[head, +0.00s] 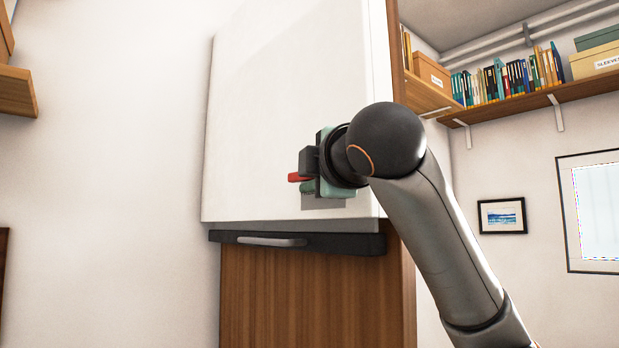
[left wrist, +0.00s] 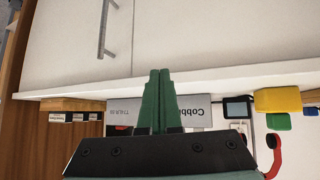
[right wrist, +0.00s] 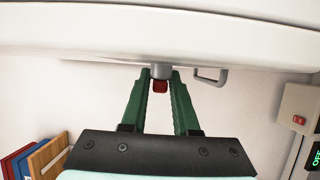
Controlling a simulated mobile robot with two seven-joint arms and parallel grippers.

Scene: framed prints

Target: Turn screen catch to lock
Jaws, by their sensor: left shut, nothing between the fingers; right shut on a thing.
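The screen catch shows as a small red lever (head: 295,177) in front of the white panel in the head view. In the right wrist view its red part (right wrist: 160,87) hangs below a grey stem, between my green fingertips. My right gripper (right wrist: 161,75) is shut on the catch; in the head view my gripper (head: 318,172) and wrist hide the catch's mount. The white screen panel (head: 270,110) stands above a dark rail with a handle. My left gripper (left wrist: 160,73) is shut and empty, with a white panel behind its fingers in the left wrist view.
A dark rail (head: 345,244) with a grey handle (head: 270,241) runs under the panel. A grey loop handle (right wrist: 210,77) is right of the catch in the right wrist view. A box with a red switch (right wrist: 299,119) is at far right. Shelves with books (head: 510,78) are at upper right.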

